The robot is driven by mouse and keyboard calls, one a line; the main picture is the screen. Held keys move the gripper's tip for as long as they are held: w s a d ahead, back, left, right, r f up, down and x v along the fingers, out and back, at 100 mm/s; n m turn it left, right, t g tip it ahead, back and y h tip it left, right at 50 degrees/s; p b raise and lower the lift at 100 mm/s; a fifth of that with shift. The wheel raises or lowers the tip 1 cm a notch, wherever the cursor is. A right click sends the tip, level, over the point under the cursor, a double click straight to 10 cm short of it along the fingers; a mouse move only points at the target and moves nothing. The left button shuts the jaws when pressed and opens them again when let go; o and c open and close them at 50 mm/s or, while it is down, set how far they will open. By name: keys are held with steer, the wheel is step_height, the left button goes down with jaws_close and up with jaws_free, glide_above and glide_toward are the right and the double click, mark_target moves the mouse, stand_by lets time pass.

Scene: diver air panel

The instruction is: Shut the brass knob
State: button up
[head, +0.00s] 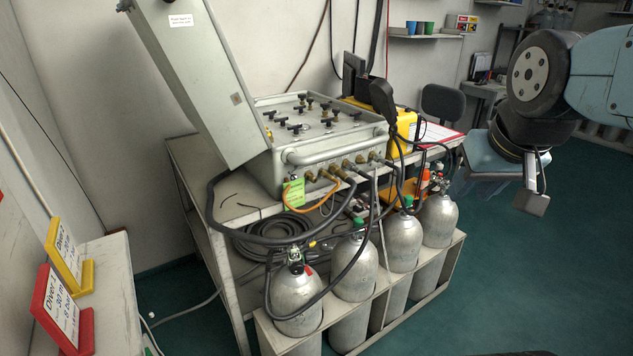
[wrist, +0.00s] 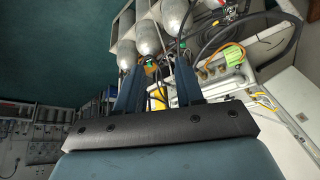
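The grey air panel (head: 262,165) stands on the bench with its lid (head: 205,75) raised. Several small dark knobs (head: 298,128) sit on its top face. Brass fittings (head: 347,164) with hoses line its front, and brass fittings also show in the wrist view (wrist: 207,72). I cannot tell which piece is the brass knob or how far it is turned. My gripper (wrist: 157,88) shows two blue fingers spread apart with no object held between them. In the head view my arm is at the right, well away from the panel.
Several grey cylinders (head: 353,270) stand in a rack before the bench. Black hoses (head: 270,238) loop around the panel front. A yellow case (head: 406,124) is behind its right side. Signs (head: 62,305) stand on a left shelf. Green floor is clear at right.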

mark_target(315, 181)
steer(key=w+a+f+n+t, duration=0.1)
steer(key=w+f+n+t, duration=0.15)
steer(key=w, duration=0.65)
steer(key=w+a+f+n+t+y, duration=0.1)
steer(key=w+a+f+n, duration=0.15)
steer(key=w, duration=0.65)
steer(key=w+a+f+n+t, duration=0.15)
steer(key=w+f, duration=0.25)
steer(key=w, duration=0.5)
steer(key=w+a+f+n+t+y, duration=0.2)
steer(key=w+a+f+n+y, duration=0.15)
steer(key=a+f, duration=0.35)
steer(key=w+a+f+n+t+y, duration=0.25)
steer(key=a+f+n+y, duration=0.25)
steer(key=f, duration=0.5)
steer(key=x, duration=1.4)
steer(key=shift+w+d+r, duration=0.15)
steer(key=shift+w+d, duration=0.05)
steer(key=shift+c, duration=0.2)
jaws_close()
